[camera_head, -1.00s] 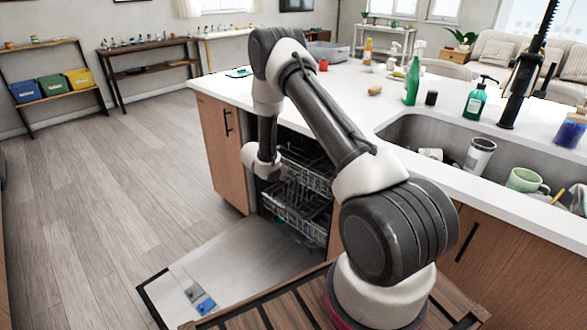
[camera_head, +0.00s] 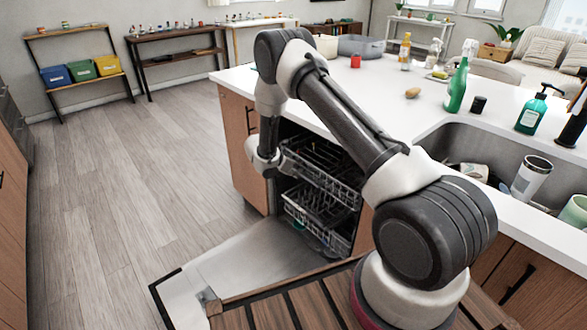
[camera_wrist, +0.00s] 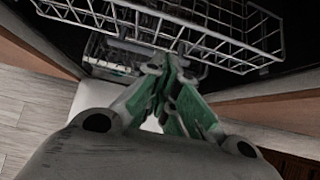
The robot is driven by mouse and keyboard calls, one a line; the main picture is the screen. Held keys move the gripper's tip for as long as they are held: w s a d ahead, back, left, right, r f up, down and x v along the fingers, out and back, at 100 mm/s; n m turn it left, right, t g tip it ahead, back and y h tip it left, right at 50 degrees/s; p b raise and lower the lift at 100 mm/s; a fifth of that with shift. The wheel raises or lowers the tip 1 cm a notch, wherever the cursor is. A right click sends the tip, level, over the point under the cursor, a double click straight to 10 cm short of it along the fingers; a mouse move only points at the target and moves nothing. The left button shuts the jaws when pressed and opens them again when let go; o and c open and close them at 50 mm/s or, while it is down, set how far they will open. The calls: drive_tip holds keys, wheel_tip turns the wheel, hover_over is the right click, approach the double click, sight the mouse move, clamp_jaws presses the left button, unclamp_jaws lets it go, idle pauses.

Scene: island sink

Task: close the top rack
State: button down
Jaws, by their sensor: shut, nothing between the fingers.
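The dishwasher's top rack (camera_head: 318,165) is a grey wire basket that sticks out of the dark opening under the counter. In the wrist view the top rack (camera_wrist: 215,30) crosses the upper part, with its wire front near my fingertips. My gripper (camera_wrist: 172,68) is shut and empty, with green finger pads. Its tips overlap the rack's front edge in that view; I cannot tell whether they touch. In the head view my arm's end hangs left of the rack and the fingers are hidden.
The lower rack (camera_head: 315,215) sits below, over the opened dishwasher door (camera_head: 255,258). The white counter (camera_head: 335,88) lies above, with bottles and a sink (camera_head: 470,145) at the right. Wooden cabinet fronts flank the opening. The floor (camera_head: 130,190) at the left is clear.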

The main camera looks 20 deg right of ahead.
sight(315, 174)
drive_tip(key=shift+w+d+f, duration=0.4)
drive_tip(key=shift+d+f, duration=0.15)
drive_tip(key=shift+d, duration=0.6)
drive_tip(key=shift+w+d+f, duration=0.45)
drive_tip(key=shift+d+f, duration=0.15)
drive_tip(key=shift+d, duration=0.55)
drive_tip(key=shift+w+d+f, duration=0.4)
drive_tip(key=shift+d+f, duration=0.15)
drive_tip(key=shift+d, duration=0.6)
drive_tip(key=shift+w+d, duration=0.25)
drive_tip(key=shift+d, duration=0.5)
drive_tip(key=shift+w+d, duration=0.3)
drive_tip(key=shift+d, duration=0.45)
drive_tip(key=shift+w+d, duration=0.25)
drive_tip(key=shift+d, duration=0.5)
